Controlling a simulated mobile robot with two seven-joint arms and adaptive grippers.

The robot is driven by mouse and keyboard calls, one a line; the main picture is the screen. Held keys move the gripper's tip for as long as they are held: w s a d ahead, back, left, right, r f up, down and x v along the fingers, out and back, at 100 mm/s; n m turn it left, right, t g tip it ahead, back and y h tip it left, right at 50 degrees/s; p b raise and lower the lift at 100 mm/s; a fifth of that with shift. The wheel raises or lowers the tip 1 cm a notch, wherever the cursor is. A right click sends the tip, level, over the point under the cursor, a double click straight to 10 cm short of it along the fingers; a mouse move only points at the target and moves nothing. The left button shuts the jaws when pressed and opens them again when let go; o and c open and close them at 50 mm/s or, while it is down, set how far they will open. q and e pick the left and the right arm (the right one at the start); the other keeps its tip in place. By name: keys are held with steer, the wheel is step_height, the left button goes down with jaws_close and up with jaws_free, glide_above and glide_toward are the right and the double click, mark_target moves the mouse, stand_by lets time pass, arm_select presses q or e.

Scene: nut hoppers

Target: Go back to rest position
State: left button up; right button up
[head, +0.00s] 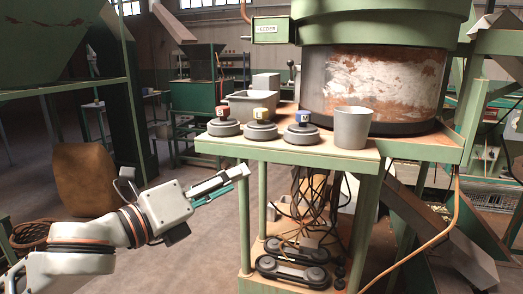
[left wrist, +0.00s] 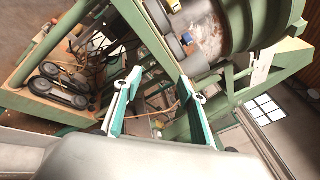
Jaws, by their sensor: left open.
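My left gripper (head: 238,178) is open and empty in the head view, in the air left of the green workbench (head: 290,152) and below the height of its top. In the left wrist view its two teal-padded fingers (left wrist: 158,112) stand wide apart with nothing between them. My left arm reaches in from the lower left. My right gripper shows in neither view.
On the bench top stand a grey cup (head: 352,128) and several round grey weights with coloured knobs (head: 261,130). A large drum feeder (head: 375,80) stands behind. Cables and black pulleys (head: 292,265) fill the lower shelf. A brown sack (head: 86,180) stands at left.

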arm_select(q)
steer(key=a+f+n+y, duration=0.25)
steer(key=f+n, duration=0.65)
steer(key=f, duration=0.5)
steer(key=a+f+n+y, duration=0.25)
steer(key=f+n, duration=0.65)
steer(key=f, duration=0.5)
steer(key=s+a+f+n+g+y, duration=0.1)
steer(key=s+a+f+n, duration=0.2)
steer(key=s+f, duration=0.3)
steer(key=s+a+f+n+g+y, duration=0.1)
steer(key=s+f+n, duration=0.4)
steer(key=f, duration=0.7)
steer(key=s+a+f+n+y, duration=0.2)
steer(key=s+a+f+n, duration=0.2)
steer(key=s+f, duration=0.4)
steer(key=shift+s+a+f+n+g, duration=0.3)
steer(key=shift+s+f+n+g, duration=0.15)
steer(key=shift+f, duration=0.4)
steer(key=shift+w, duration=0.1)
